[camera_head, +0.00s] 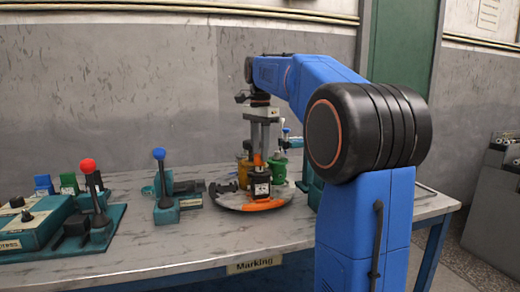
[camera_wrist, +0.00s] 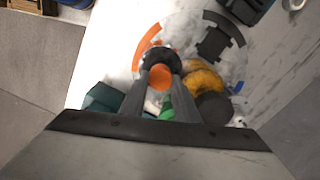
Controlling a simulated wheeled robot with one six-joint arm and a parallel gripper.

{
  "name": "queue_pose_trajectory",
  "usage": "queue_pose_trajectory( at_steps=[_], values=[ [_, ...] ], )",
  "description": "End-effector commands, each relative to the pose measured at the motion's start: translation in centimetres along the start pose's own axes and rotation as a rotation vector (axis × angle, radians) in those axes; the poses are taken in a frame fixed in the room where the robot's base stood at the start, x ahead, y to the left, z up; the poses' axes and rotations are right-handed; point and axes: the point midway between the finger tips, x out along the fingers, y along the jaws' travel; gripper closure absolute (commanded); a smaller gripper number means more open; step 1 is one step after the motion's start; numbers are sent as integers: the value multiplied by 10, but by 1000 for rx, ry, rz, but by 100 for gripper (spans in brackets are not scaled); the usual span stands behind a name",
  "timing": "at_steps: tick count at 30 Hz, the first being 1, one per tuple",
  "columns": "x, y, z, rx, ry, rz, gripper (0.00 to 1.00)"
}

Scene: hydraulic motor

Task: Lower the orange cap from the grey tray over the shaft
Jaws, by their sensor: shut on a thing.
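My gripper (camera_head: 260,149) points straight down above the round plate on the table. It is shut on the orange cap (camera_head: 257,160), which also shows between the fingers in the wrist view (camera_wrist: 159,77). The cap is just above, or at, the top of a dark motor block (camera_head: 260,185) with a white label. Its round dark top (camera_wrist: 161,56) shows beside the cap in the wrist view. The shaft is hidden, and I cannot tell whether the cap touches it. I cannot make out the grey tray for certain.
The round plate (camera_head: 228,201) has an orange arc (camera_wrist: 146,42). A yellow part (camera_head: 244,167) and a green part (camera_head: 279,169) stand close to the gripper. Lever units with a blue knob (camera_head: 159,154) and red knob (camera_head: 87,166) stand left. The table front (camera_head: 190,248) is clear.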

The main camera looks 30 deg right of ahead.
Motion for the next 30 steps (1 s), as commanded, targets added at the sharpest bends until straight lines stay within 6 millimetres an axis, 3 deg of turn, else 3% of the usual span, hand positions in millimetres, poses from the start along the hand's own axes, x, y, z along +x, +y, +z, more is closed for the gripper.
queue_pose_trajectory(
  at_steps=[9,10,12,18,21,30],
  values=[
    [2,0,0,0,0,-1,93],
    [2,0,0,0,0,-1,65],
    [2,0,0,0,0,-1,51],
    [2,0,0,0,0,-1,51],
    [2,0,0,0,0,-1,32],
    [1,0,0,0,0,-1,32]
  ],
)
